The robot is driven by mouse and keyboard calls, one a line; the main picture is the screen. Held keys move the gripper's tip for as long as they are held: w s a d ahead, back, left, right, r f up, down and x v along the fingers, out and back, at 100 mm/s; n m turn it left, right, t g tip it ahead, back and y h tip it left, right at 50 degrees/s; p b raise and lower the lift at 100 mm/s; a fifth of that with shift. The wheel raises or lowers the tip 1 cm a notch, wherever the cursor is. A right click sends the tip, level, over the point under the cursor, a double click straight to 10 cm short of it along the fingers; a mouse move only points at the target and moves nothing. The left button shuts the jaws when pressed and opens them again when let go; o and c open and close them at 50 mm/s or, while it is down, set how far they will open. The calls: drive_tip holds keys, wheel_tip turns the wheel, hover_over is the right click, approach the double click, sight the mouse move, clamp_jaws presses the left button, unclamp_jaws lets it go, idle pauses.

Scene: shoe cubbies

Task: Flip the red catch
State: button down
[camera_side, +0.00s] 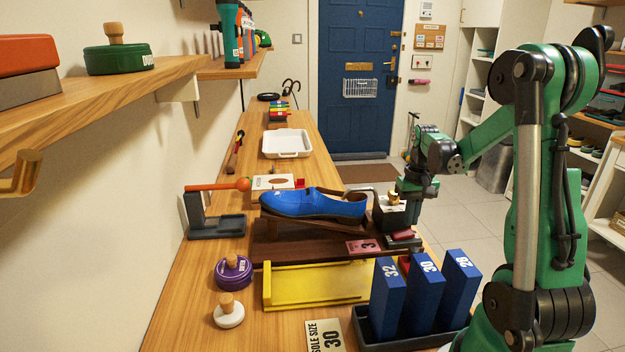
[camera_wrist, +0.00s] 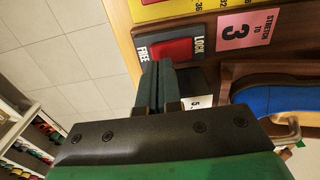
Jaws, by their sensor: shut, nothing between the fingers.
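The red catch (camera_wrist: 172,48) sits on a dark plate between the words FREE and LOCK in the wrist view. I cannot tell which way it is tipped. In the side view the catch (camera_side: 402,235) shows small at the right end of the dark brown base, beside a pink card (camera_side: 363,246) reading 3. My gripper (camera_wrist: 158,64) is shut and empty, its fingertips at the near edge of the catch in the wrist view. Whether they touch it is unclear. In the side view my gripper (camera_side: 413,212) is beside a black box, with the fingertips partly hidden.
A blue shoe (camera_side: 315,203) lies on the wooden stretcher, left of the black box (camera_side: 388,216). Blue numbered blocks (camera_side: 424,290) stand in a dark tray in front, near a yellow tray (camera_side: 315,285). Open floor lies to the right of the bench.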

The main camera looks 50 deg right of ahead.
sight(409, 231)
drive_tip(key=shift+f, duration=1)
idle(0.3)
drive_tip(key=shift+r, duration=3.5)
drive_tip(key=w+a+r+n+t, duration=0.1)
drive_tip(key=w+a+n+t, duration=0.1)
drive_tip(key=a, duration=1)
drive_tip(key=w+a+r+n+t, duration=0.1)
drive_tip(key=w+a+n+t, duration=0.2)
drive_tip(key=a, duration=1)
drive_tip(key=n+t, duration=0.2)
drive_tip(key=n, duration=0.2)
drive_tip(key=shift+a+r, duration=0.25)
drive_tip(key=shift+r, duration=0.15)
drive_tip(key=c, duration=1.5)
unclamp_jaws()
